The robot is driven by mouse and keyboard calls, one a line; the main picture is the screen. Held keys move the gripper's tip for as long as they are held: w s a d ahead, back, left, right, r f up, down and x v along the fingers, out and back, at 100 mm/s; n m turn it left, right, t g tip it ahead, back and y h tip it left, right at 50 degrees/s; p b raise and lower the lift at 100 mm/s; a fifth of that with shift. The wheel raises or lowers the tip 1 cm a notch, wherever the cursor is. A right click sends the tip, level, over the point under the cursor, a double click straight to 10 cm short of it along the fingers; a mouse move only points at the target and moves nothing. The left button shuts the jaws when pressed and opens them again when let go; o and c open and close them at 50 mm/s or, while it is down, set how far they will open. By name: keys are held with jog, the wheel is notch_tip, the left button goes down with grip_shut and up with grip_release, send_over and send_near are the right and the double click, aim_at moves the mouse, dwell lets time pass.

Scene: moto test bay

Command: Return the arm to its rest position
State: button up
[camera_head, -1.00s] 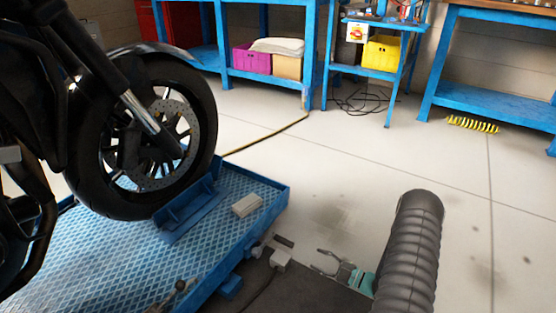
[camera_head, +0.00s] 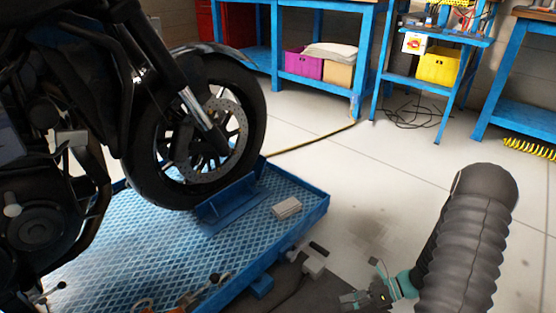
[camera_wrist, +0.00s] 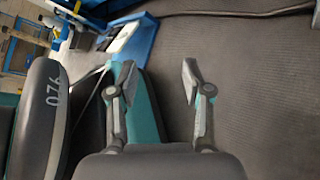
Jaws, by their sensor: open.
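My arm, in a grey ribbed sleeve (camera_head: 468,240), stands at the right of the head view and bends down toward the floor. My gripper (camera_head: 352,298) shows small and low beside it, over the dark mat near the blue lift. In the wrist view my gripper (camera_wrist: 158,78) has its two fingers spread apart. Nothing is held between them. The view between the fingers shows a teal part on the left and grey ribbed flooring (camera_wrist: 250,75) on the right.
A motorcycle's front wheel (camera_head: 203,130) stands on the blue lift platform (camera_head: 316,212) at left. A pale block (camera_head: 287,207) lies on the platform. Blue benches (camera_head: 330,90), a yellow bin (camera_head: 439,66) and a cable (camera_head: 413,112) are behind. Pale floor between is clear.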

jog(key=s+a+r+n+t+h+p, duration=0.1)
jog(key=s+r+n+h, duration=0.3)
jog(key=r+n, duration=0.4)
jog(key=s+a+r+n+t+h+p, duration=0.2)
jog(key=r+n, duration=0.7)
jog(key=r, duration=1.3)
jog(key=s+a+r+n+t+h+p, duration=0.1)
jog(key=s+r+n+t+h+p, duration=0.2)
jog(key=r, duration=1.2)
jog(key=s+n+h+p, duration=0.1)
jog(key=s+n+h, duration=0.2)
jog(key=n, duration=0.3)
jog(key=shift+s+a+r+h+p, duration=0.25)
jog(key=shift+r+h+p, duration=0.15)
jog(key=shift+h, duration=0.2)
